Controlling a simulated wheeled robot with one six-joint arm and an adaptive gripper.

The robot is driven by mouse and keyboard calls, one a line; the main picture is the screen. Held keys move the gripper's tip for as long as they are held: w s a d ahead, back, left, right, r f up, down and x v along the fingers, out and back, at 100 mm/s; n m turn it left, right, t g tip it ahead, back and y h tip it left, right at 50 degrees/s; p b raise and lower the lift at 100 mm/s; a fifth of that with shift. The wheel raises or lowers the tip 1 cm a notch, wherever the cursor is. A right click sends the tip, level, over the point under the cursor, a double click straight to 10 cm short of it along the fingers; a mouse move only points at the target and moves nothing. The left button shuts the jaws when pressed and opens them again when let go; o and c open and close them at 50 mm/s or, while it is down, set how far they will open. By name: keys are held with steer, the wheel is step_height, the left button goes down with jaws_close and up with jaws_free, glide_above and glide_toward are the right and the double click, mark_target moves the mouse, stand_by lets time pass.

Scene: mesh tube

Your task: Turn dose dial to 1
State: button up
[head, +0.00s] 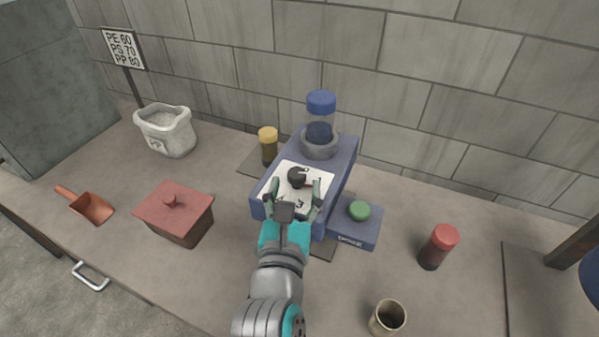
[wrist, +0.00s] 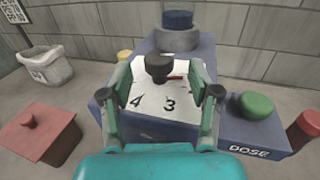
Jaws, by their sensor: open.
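The dose dial, a dark round knob (head: 296,176), sits on a white numbered plate (head: 290,198) on the blue dispenser (head: 345,172). In the wrist view the knob (wrist: 159,68) has a red pointer (wrist: 176,77) aimed to the right. The numerals 4 and 3 show on the near part of the plate (wrist: 152,101); a mark at the right is mostly hidden by a finger. My gripper (head: 297,187) is open, with one finger on each side of the knob. In the wrist view its fingers (wrist: 160,70) stand apart from the knob.
A green button on a blue box marked DOSE (head: 359,211) stands right of the dispenser. A yellow-capped jar (head: 268,147), red lidded box (head: 175,213), white sack (head: 166,133), orange scoop (head: 88,206), red-capped jar (head: 438,247) and cup (head: 388,318) stand around. A block wall is behind.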

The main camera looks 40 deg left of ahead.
mark_target(297, 181)
steer(key=shift+x, duration=2.2)
jaws_close()
steer(key=shift+n+g+y, duration=0.7)
steer(key=shift+n+y, duration=0.1)
steer(key=shift+y, duration=0.2)
jaws_free()
